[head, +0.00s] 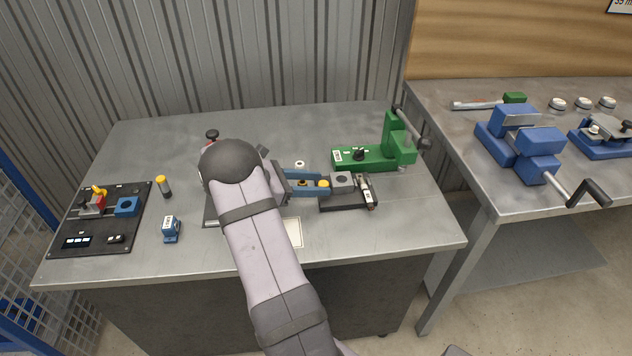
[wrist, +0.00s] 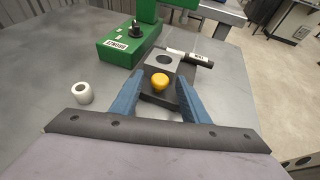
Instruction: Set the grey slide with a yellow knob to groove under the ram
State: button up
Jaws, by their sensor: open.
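The grey slide (head: 342,180) is a block with a round hole on top, and its yellow knob (head: 323,184) is on the side nearer my gripper. It sits on a dark base (head: 345,203); a dark cylinder with pale bands (head: 367,190) lies beside its far side. In the wrist view the slide (wrist: 167,62) and yellow knob (wrist: 159,82) show ahead. My gripper (wrist: 160,88) is open, its blue fingers on either side of the knob with gaps visible. I cannot tell which part is the ram, and the groove is not distinguishable.
A green press-like fixture (head: 365,159) with a black knob stands behind the slide. A white ring (wrist: 84,93) lies left of my gripper. A black panel (head: 70,222), a small blue block (head: 171,229) and a yellow-topped post (head: 163,186) are at left. The table's front right is clear.

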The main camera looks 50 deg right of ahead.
aim_at(355, 186)
jog(key=shift+s+d+f, duration=0.1)
jog(key=shift+s+d, duration=0.05)
grip_shut()
jog(key=s+d, duration=0.7)
jog(key=d, duration=0.1)
jog(key=shift+s, duration=0.4)
jog(key=shift+a, duration=0.1)
grip_release()
jog(key=shift+w, duration=0.1)
